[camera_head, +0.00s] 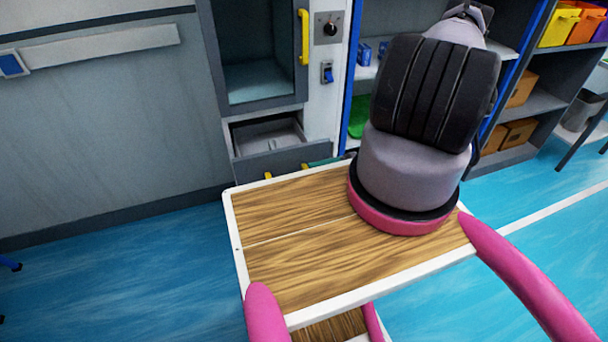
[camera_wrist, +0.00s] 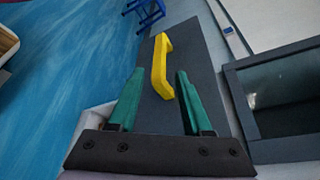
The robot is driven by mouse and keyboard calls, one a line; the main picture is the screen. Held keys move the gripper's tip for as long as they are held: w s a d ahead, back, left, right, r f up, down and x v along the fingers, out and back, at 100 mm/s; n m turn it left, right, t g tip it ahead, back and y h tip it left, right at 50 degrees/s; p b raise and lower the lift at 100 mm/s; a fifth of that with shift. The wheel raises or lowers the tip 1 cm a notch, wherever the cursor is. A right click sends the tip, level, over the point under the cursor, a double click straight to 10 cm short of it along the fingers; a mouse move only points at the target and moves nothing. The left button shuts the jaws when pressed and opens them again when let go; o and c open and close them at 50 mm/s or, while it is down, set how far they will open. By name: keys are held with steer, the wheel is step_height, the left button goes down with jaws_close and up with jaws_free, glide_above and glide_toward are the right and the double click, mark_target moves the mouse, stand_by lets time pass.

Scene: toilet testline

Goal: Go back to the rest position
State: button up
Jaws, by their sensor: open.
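My gripper (camera_wrist: 160,76) is open, with its two green fingers apart in the wrist view. A yellow handle (camera_wrist: 161,64) on a dark grey drawer front (camera_wrist: 203,72) shows between and just past the fingertips. The fingers look clear of it, but the exact gap is hard to tell. In the head view my arm hides most of the gripper. Only a bit of green finger (camera_head: 325,162) shows beside the drawer. The drawer (camera_head: 270,145) is pulled out, and its yellow handle shows only in part behind the wooden top.
A wood top with a white rim (camera_head: 232,222) lies below my arm. Behind it stands a cabinet with an open compartment (camera_head: 258,85) and a yellow vertical handle (camera_head: 304,36). Shelves with orange boxes (camera_head: 518,133) stand at the right.

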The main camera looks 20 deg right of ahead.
steer(key=shift+s+d+r, duration=0.2)
steer(key=shift+d, duration=0.45)
steer(key=w+d+r+n+g+h, duration=0.1)
steer(key=w+r+n+g+h, duration=0.2)
steer(key=r, duration=1.1)
steer(key=w+d+r+n+g+h, duration=0.2)
steer(key=w+r+n+h, duration=0.15)
steer(key=r, duration=1.05)
steer(key=s+a+r+t+h, duration=0.2)
steer(key=s+r, duration=0.2)
steer(key=r, duration=0.5)
steer(key=s+a+r+t+h, duration=0.2)
steer(key=s+a+r+t, duration=0.1)
steer(key=r, duration=0.6)
steer(key=s+a+r+t+h, duration=0.2)
steer(key=s+r, duration=0.4)
steer(key=r, duration=0.4)
steer(key=shift+a, duration=0.2)
steer(key=shift+m, duration=0.25)
